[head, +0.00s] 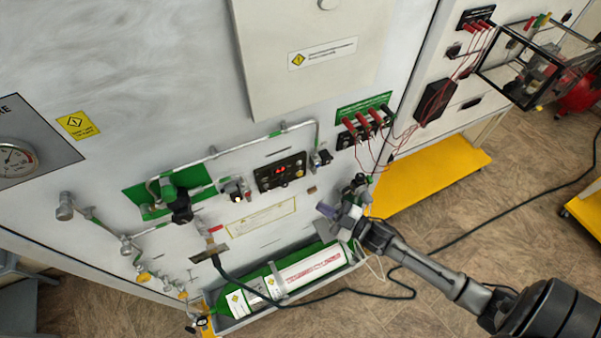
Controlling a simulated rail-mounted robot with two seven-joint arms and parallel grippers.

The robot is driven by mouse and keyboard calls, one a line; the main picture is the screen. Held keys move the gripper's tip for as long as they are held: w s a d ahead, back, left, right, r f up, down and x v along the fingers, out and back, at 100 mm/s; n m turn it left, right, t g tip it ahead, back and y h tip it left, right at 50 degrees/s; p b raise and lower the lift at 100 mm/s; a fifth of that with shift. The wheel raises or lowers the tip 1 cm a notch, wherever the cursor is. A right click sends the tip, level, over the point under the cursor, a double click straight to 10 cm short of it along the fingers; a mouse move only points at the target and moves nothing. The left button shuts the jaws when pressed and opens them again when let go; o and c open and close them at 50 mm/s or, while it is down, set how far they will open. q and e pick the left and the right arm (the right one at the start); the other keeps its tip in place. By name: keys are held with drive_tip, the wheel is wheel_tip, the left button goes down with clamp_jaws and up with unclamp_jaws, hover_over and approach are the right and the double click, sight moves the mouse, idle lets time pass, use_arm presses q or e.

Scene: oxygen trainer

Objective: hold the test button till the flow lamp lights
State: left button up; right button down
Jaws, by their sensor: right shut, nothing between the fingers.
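A small black control module (281,172) with a red lit display and small round controls is on the white trainer panel, near the picture's middle. I cannot tell which of its controls is the test button or which is the flow lamp; they are too small to read. My right gripper (325,209) is shut and empty, in front of the panel to the lower right of the module. In the picture it is apart from the module and over the upper edge of the bottle tray. My left gripper is not in view.
A green and white bottle (312,269) lies in a tray below the panel. Pipes and valves (178,205) stand out on the left. Red plugs with leads (368,122) are at the upper right.

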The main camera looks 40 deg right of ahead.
sight(300, 174)
drive_tip(key=shift+s+a+r+n+y, duration=0.25)
drive_tip(key=shift+s+a+r+y, duration=0.1)
drive_tip(key=shift+r+y, duration=0.25)
drive_tip(key=shift+s+a+r+n+y, duration=0.3)
drive_tip(key=shift+r+y, duration=0.15)
drive_tip(key=shift+y, duration=0.15)
drive_tip(key=w+d+b, duration=0.2)
drive_tip(key=w+b, duration=0.1)
drive_tip(key=w, duration=0.5)
drive_tip(key=shift+w, duration=0.3)
drive_tip(key=shift+w, duration=0.1)
idle(1.5)
drive_tip(key=shift+w+d, duration=0.1)
drive_tip(key=shift+w, duration=0.25)
drive_tip(key=shift+w, duration=0.35)
idle(2.2)
